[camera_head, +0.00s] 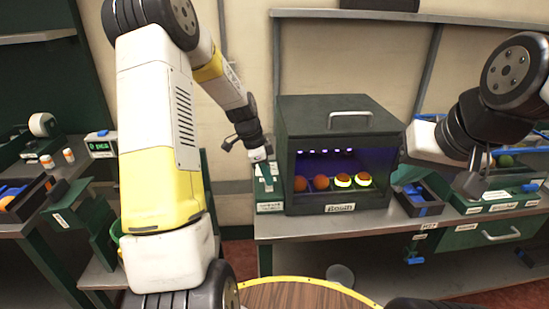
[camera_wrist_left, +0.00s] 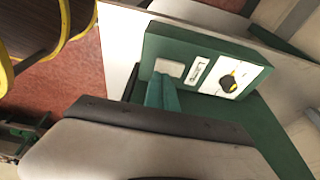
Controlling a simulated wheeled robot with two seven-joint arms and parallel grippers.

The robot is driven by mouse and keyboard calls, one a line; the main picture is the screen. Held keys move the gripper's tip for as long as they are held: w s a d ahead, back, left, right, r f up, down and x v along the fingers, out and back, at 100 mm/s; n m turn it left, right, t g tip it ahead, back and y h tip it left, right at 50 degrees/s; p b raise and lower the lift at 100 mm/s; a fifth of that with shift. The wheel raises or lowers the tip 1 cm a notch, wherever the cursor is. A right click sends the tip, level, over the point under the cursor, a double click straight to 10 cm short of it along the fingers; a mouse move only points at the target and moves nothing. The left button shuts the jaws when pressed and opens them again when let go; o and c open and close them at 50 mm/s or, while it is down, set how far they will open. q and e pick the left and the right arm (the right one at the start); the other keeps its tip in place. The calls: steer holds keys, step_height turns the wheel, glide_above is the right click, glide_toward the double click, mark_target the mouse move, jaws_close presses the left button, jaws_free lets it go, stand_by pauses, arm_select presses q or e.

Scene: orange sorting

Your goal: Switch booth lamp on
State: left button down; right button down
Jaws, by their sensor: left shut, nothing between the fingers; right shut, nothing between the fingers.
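The booth (camera_head: 340,118) is a dark green box on the bench with a handle on its lid and an open front. Purple light glows inside it. A row of oranges (camera_head: 301,184) lies inside, and some carry bright yellow-green glowing bands. A green switch box (camera_head: 268,206) stands at the booth's left side. In the left wrist view it has a white switch plate (camera_wrist_left: 170,68), a small label and a dark knob (camera_wrist_left: 229,82) on a white plate. My left gripper (camera_head: 266,168) is shut, its teal fingertips (camera_wrist_left: 163,88) at the switch plate; contact is unclear. My right gripper (camera_head: 467,187) is shut and empty, right of the booth.
A dark bin (camera_head: 418,203) with blue items stands right of the booth. Green labelled boxes (camera_head: 505,198) lie further right on the bench. A round wooden top with a yellow rim (camera_head: 300,290) is in front. Another bench with small bottles is at left.

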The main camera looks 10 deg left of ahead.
arm_select(q)
steer(key=shift+f, duration=0.75)
steer(key=shift+s+f, duration=0.1)
steer(key=shift+f, duration=0.05)
steer(key=shift+w+a+r, duration=0.1)
steer(key=shift+w+r, duration=0.05)
steer(key=shift+w, duration=0.25)
steer(key=shift+w+a+r, duration=0.1)
steer(key=shift+w, duration=0.3)
